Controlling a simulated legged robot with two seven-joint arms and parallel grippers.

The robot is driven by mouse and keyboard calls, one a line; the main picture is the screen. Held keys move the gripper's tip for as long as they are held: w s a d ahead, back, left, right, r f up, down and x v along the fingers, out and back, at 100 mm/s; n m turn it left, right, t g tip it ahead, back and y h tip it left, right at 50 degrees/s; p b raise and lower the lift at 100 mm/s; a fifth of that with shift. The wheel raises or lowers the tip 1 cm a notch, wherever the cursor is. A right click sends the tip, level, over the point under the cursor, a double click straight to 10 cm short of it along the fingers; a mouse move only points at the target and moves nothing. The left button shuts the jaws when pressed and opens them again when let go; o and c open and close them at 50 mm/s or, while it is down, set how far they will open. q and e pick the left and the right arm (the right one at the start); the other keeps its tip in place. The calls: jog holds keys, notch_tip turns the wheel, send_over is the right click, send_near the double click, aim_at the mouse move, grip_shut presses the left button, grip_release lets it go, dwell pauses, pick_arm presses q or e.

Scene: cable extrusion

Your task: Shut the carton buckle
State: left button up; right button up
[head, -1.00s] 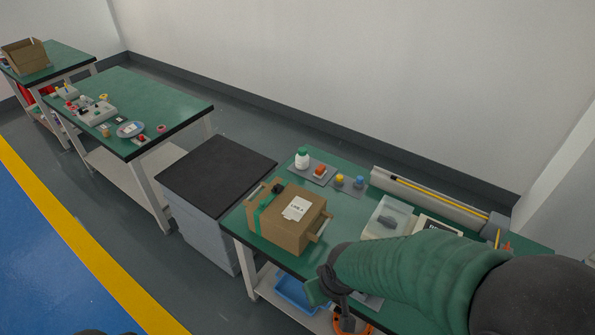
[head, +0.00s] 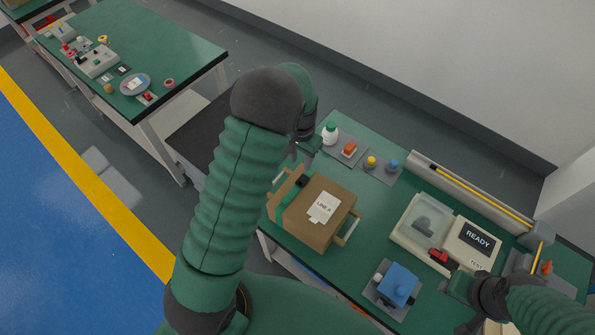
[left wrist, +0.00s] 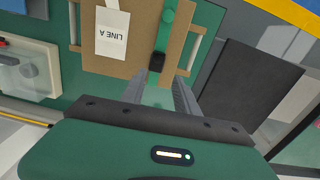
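The brown carton (head: 338,205) stands on the green table with a white "LINE A" label on top. A green strap (head: 286,196) runs over its left side, with a black buckle (head: 301,180) on it. In the left wrist view the buckle (left wrist: 157,62) lies just beyond my fingers; whether it is latched I cannot tell. My left gripper (left wrist: 160,92) is open and empty, its two fingers apart near the carton's edge. In the head view, my left gripper (head: 297,148) is mostly hidden behind its arm. My right gripper (head: 458,292) is at lower right; its fingers are unclear.
Behind the carton are a white bottle (head: 330,133) and small coloured parts on grey mats. To the right are a pale tester (head: 471,240) reading "READY" and a blue block (head: 398,284). A dark-topped cabinet (left wrist: 246,85) stands beside the table.

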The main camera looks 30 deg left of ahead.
aim_at(302, 179)
pick_arm(q)
jog(key=f, duration=0.2)
jog(key=d+f+p, duration=0.1)
jog(key=f, duration=0.1)
jog(key=shift+w, duration=0.2)
jog(key=f, duration=0.1)
jog(key=s+f, duration=0.1)
jog(key=f, duration=0.1)
jog(key=shift+s+d+p, duration=0.15)
jog(key=shift+s+p, duration=0.15)
jog(key=shift+s, duration=0.05)
jog(key=shift+w+f, duration=0.15)
jog(key=shift+f, duration=0.25)
jog(key=shift+w+a+f, duration=0.4)
jog(key=shift+w+a, duration=0.05)
jog(key=shift+a, duration=0.15)
jog(key=shift+c, duration=1.7)
jog(key=shift+s+r, duration=0.1)
jog(key=shift+s, duration=0.05)
jog(key=shift+c, duration=1.1)
jog(key=shift+s+d+r, duration=0.1)
jog(key=shift+d, duration=0.1)
grip_shut()
jog(key=shift+d, duration=0.15)
pick_arm(e)
jog(key=shift+s+d+r, duration=0.35)
jog(key=shift+d+r, duration=0.05)
jog(key=shift+r, duration=0.15)
jog(key=shift+s+d+r, duration=0.35)
jog(key=shift+r, duration=0.2)
